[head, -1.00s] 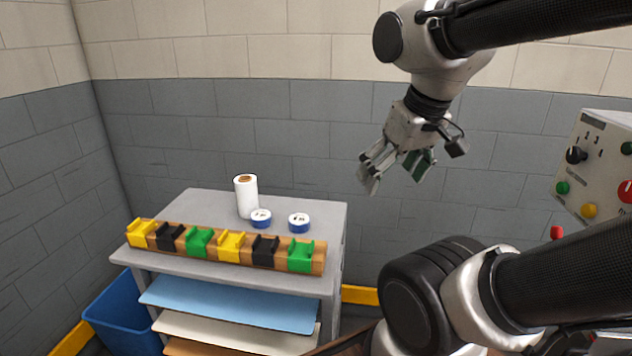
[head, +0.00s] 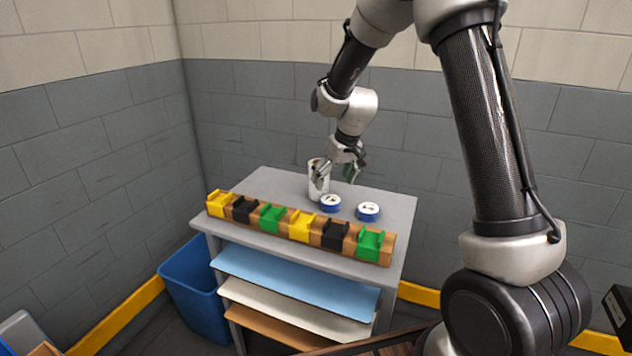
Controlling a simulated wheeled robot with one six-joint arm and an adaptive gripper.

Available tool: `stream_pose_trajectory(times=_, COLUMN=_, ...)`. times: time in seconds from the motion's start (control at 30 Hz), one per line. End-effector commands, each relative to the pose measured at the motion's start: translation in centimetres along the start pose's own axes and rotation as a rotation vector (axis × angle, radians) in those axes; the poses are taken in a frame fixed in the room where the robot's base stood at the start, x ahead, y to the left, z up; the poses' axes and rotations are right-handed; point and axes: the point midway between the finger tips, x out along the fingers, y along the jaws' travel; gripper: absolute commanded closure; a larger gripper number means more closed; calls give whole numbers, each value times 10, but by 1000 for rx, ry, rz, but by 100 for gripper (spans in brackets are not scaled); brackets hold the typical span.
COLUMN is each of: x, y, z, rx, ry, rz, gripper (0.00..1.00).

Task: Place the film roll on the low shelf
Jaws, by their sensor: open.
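The film roll (head: 318,190) is a white upright cylinder with a brown core, standing on the grey top of the shelf unit (head: 262,184) near the back. My gripper (head: 337,176) is open, with its fingers at the upper part of the roll. One finger overlaps the roll in the picture; I cannot tell whether it touches. The other finger is to the right of the roll. Below the top are shelves with a blue sheet (head: 297,277), a cream board (head: 295,308) and, lowest, a brown board (head: 275,328).
A wooden rail (head: 316,239) with yellow, black and green clips runs along the front edge. A blue bin (head: 190,290) stands left of the unit. Grey walls close off the back.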

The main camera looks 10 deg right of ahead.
Motion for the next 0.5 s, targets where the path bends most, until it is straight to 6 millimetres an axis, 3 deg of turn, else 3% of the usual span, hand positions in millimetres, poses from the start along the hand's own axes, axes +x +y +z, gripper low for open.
stream_pose_trajectory(times=0.03, x=1, y=3, z=-29, rx=-20, ry=76, rz=9, gripper=16)
stream_pose_trajectory(times=0.13, x=-12, y=6, z=-64, rx=-58, ry=187, rz=29, gripper=16)
stream_pose_trajectory(times=0.27, x=-8, y=8, z=-73, rx=-101, ry=225, rz=47, gripper=16)
stream_pose_trajectory(times=0.5, x=20, y=8, z=-79, rx=-105, ry=222, rz=46, gripper=16)
